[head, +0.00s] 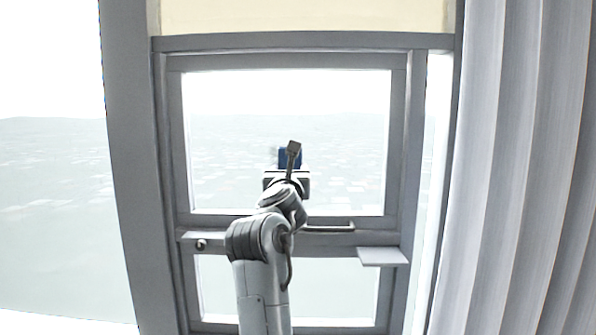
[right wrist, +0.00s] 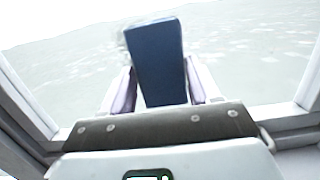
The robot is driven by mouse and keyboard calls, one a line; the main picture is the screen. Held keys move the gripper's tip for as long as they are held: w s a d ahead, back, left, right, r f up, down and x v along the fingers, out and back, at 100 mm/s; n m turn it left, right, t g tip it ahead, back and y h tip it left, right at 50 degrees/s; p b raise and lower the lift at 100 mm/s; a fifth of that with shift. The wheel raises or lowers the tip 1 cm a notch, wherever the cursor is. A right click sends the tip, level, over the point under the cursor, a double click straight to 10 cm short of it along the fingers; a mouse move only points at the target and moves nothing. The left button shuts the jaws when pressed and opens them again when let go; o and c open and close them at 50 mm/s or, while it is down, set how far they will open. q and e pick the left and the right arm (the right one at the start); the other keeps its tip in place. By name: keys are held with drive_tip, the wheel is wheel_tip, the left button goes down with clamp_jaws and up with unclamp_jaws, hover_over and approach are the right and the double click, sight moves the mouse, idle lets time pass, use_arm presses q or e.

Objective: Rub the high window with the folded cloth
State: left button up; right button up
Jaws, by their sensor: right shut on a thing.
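The high window (head: 230,120) is a grey-framed pane in the middle of the head view, with pale haze behind it. My right gripper (head: 290,160) is in front of the pane, a little right of its middle. In the right wrist view, my right gripper (right wrist: 161,85) is shut on the folded cloth (right wrist: 157,50), a dark blue block standing up between the two fingers. The cloth (head: 283,160) is partly hidden in the head view. A faint grey smudge (head: 272,152) shows just left of it. I cannot tell whether the cloth touches the glass. My left gripper is not in view.
A bar handle (head: 328,228) and a small pale ledge (head: 383,256) are on the frame below the pane. A yellowish blind (head: 300,15) hangs above. Grey curtains (head: 510,180) fill the right side. The pane around the cloth is clear.

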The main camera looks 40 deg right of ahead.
drive_tip(key=w+a+p, duration=0.1)
drive_tip(key=w+a, duration=0.2)
drive_tip(key=shift+w+a+p, duration=0.25)
drive_tip(key=shift+w+p, duration=0.15)
drive_tip(key=shift+r+p, duration=0.8)
drive_tip(key=shift+r, duration=0.5)
drive_tip(key=shift+s+d+f+b, duration=0.1)
drive_tip(key=shift+s+d+b, duration=1.1)
drive_tip(key=shift+s+d, duration=0.45)
drive_tip(key=s+d+b, duration=0.1)
drive_tip(key=s+d, duration=0.1)
drive_tip(key=s+d+b, duration=0.1)
drive_tip(key=s+d, duration=0.1)
drive_tip(key=shift+s+d+b, duration=0.15)
drive_tip(key=shift+s+b, duration=0.2)
drive_tip(key=shift+b, duration=0.05)
